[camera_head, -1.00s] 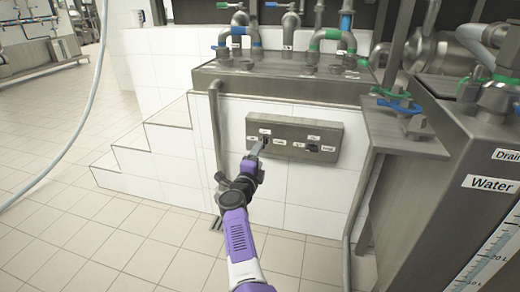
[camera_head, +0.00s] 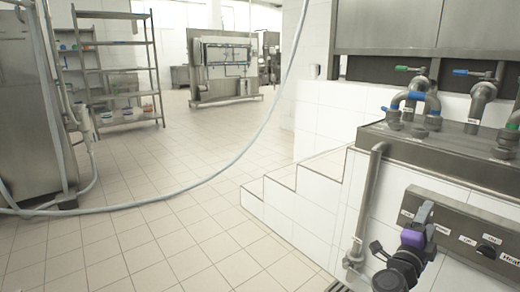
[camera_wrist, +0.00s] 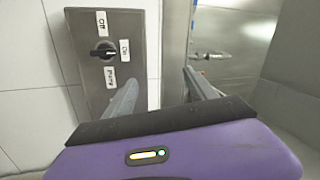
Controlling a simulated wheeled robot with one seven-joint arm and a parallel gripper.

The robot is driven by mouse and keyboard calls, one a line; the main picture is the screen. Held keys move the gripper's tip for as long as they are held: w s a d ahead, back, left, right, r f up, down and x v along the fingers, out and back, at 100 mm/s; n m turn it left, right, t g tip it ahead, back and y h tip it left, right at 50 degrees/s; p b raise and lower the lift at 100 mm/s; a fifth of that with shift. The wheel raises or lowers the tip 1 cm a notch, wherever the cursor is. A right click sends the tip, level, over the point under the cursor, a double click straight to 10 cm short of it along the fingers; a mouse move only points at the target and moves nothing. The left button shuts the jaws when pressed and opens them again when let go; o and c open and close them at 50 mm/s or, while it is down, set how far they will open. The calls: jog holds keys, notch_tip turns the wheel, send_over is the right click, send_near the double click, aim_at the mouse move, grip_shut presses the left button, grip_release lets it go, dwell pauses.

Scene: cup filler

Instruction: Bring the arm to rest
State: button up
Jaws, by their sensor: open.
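My gripper (camera_head: 424,214) is at the lower right of the head view, in front of the grey control panel (camera_head: 462,258). In the wrist view my gripper (camera_wrist: 161,80) has its two fingers apart with nothing between them. The panel (camera_wrist: 142,55) fills the upper left there. In the head view my gripper hides part of the panel. A second knob (camera_head: 487,251) is on the panel near a Heat label.
White tiled steps (camera_head: 300,200) and a vertical pipe (camera_head: 366,200) stand left of the panel. Pipes with blue and green valves (camera_head: 432,112) are above it. A hose (camera_head: 215,178) hangs across the room. A shelf rack (camera_head: 118,70) stands far left. The tiled floor (camera_head: 170,235) is open.

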jog(key=s+a+f+n+y, duration=0.4)
jog(key=s+a+n, duration=0.45)
jog(key=s, duration=0.95)
jog(key=s+a+f+n+y, duration=0.3)
jog(key=s+a+n+y, duration=0.45)
jog(key=s, duration=1.05)
jog(key=s+a+f+n+y, duration=0.35)
jog(key=s+a+n, duration=0.65)
jog(key=s, duration=0.8)
notch_tip(320, 180, up, 34)
jog(key=m+p, duration=0.1)
jog(key=p, duration=3.2)
jog(key=shift+a+r+t+p, duration=0.2)
jog(key=shift+t+p, duration=0.2)
